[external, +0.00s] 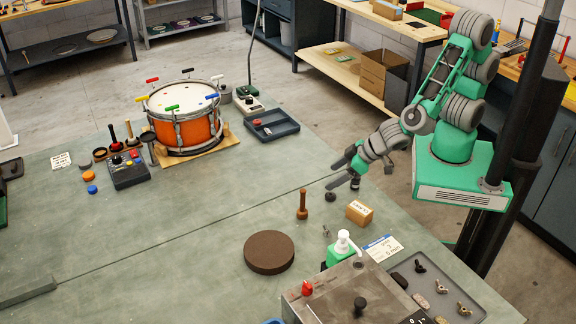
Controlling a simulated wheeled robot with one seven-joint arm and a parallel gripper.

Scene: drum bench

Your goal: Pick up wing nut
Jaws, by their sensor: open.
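Small winged pieces that look like wing nuts sit in a grey tray (452,268) at the lower right; a brassy one (441,286) is near its middle and another (463,309) is near its right edge. A dark piece (419,266) in the tray may be one too. A small grey piece (326,231) stands on the bench left of the tray; it may also be a wing nut, but it is too small to tell. My gripper (336,173) is open and empty above the bench's far right edge, well away from the tray.
A wooden peg (302,205), black knob (330,197) and small wooden box (359,212) stand below my gripper. A brown disc (269,252) and orange drum (185,125) stand left.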

